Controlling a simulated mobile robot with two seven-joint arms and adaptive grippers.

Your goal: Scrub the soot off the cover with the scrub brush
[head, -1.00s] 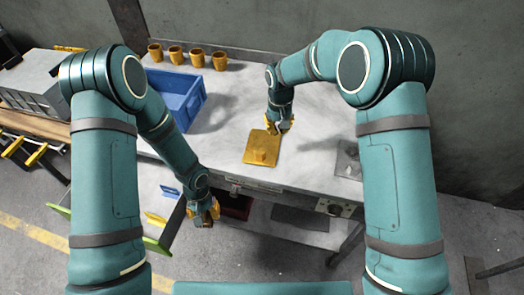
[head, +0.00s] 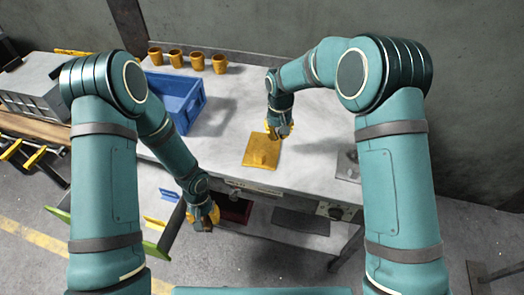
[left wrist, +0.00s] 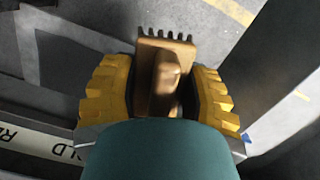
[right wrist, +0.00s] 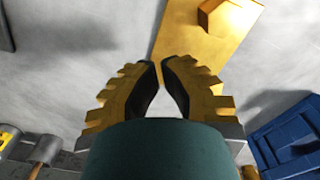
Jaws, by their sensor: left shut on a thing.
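The cover (head: 262,151) is a flat golden-yellow plate with a raised block in its middle, lying on the worktable. It also shows at the top of the right wrist view (right wrist: 190,38). I cannot make out soot on it. My left gripper (head: 207,220) is low in front of the table's front edge. In the left wrist view it is shut on the brown scrub brush (left wrist: 165,75), whose dark bristle rows point away from the gripper. My right gripper (head: 281,133) is at the cover's far right edge, fingertips nearly together (right wrist: 160,62), with nothing visible held.
A blue bin (head: 180,103) stands left on the worktable (head: 320,125), with several orange cups (head: 197,60) behind it. A dark plate (head: 348,165) lies near the right end. A grey box (head: 35,90) is far left. The tabletop right of the cover is mostly clear.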

